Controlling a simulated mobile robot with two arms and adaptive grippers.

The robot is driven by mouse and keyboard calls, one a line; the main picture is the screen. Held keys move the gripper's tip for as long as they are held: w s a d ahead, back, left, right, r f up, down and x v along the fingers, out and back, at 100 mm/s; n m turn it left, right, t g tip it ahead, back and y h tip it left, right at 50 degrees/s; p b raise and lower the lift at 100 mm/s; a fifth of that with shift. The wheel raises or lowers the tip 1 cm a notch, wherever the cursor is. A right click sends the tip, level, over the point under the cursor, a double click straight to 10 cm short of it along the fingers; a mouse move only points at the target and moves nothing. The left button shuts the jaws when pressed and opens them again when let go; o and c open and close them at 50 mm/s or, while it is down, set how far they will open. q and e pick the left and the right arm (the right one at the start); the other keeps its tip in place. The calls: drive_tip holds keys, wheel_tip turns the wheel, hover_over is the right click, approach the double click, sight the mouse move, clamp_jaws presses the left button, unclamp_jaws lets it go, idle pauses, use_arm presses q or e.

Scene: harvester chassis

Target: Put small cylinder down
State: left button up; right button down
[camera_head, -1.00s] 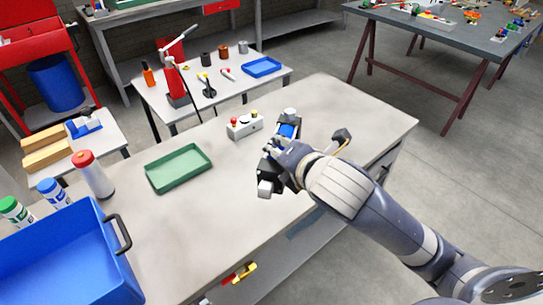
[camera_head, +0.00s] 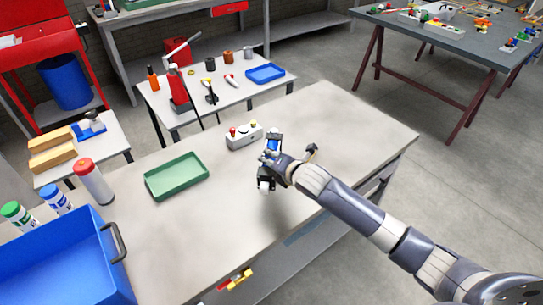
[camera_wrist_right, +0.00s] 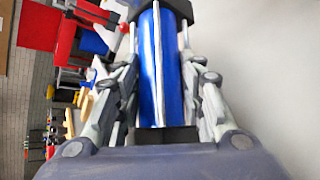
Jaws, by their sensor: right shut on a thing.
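The small cylinder (camera_head: 273,145) is blue with dark end caps and light rods along its side. My right gripper (camera_head: 270,157) is shut on it above the right part of the workbench (camera_head: 350,130). In the right wrist view the blue cylinder (camera_wrist_right: 152,75) lies between both fingers, with one dark cap at the far end and one near the palm. The gripper hides part of it in the head view. Whether the cylinder touches the bench top cannot be told. My left gripper is in neither view.
A white button box (camera_head: 244,136) stands just left of the gripper. A green tray (camera_head: 176,178), a red-capped bottle (camera_head: 95,182) and a blue crate (camera_head: 75,262) are farther left. The bench top right of the gripper is clear.

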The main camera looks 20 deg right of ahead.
drive_tip(key=shift+w+r, duration=0.15)
drive_tip(key=shift+w, duration=0.15)
drive_tip(key=shift+f, duration=0.3)
wheel_tip(320, 180, down, 6)
drive_tip(key=b, duration=0.7)
drive_tip(key=shift+f, duration=0.25)
drive_tip(key=shift+f+b, duration=0.4)
drive_tip(key=shift+f, duration=0.15)
drive_tip(key=c, duration=1)
unclamp_jaws()
drive_tip(key=shift+s, duration=0.1)
drive_tip(key=shift+c, duration=0.2)
drive_tip(key=shift+o, duration=0.4)
drive_tip(key=shift+s+f, duration=0.1)
drive_tip(key=shift+f, duration=0.05)
